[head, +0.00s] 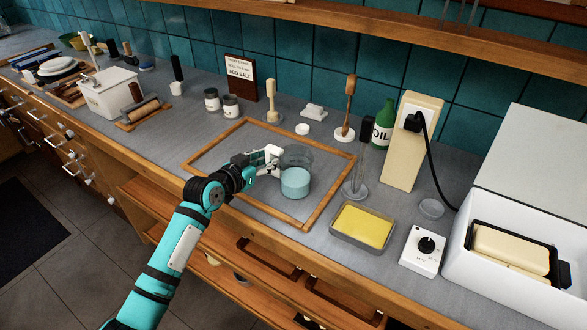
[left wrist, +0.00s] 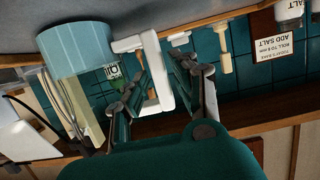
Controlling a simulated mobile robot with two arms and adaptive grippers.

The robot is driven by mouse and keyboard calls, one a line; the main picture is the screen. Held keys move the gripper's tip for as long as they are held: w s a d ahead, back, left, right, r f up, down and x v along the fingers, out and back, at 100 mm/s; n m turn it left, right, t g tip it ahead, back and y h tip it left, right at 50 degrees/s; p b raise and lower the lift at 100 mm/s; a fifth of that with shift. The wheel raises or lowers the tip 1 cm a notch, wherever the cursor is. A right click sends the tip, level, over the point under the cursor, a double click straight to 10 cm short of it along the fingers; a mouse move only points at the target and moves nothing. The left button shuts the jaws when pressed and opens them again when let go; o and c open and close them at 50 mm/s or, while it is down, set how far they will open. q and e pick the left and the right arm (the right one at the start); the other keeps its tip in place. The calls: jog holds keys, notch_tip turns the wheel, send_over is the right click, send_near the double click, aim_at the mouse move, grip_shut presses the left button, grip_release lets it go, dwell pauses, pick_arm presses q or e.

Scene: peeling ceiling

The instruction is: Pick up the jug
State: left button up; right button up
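The jug (head: 296,180) is a clear container with pale blue contents. It stands upright on the grey counter inside a wooden frame. In the left wrist view, which is upside down, the jug (left wrist: 75,50) is at the upper left, its white handle (left wrist: 160,80) pointing at my gripper. My left gripper (head: 268,160) is at the jug's left side in the head view. In the wrist view the left gripper's fingers (left wrist: 157,62) lie on either side of the handle. I cannot tell whether they press on it. My right gripper is not in view.
The wooden frame (head: 210,143) surrounds the jug. A yellow sponge-like block in a tray (head: 363,226) and a whisk-like tool on a stand (head: 356,187) are to its right. Behind are brushes, jars (head: 230,106) and a green oil bottle (head: 384,122).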

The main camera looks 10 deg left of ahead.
pick_arm(q)
jog(key=x, duration=0.2)
jog(key=shift+w+d+f, duration=0.1)
jog(key=shift+w, duration=0.1)
grip_shut()
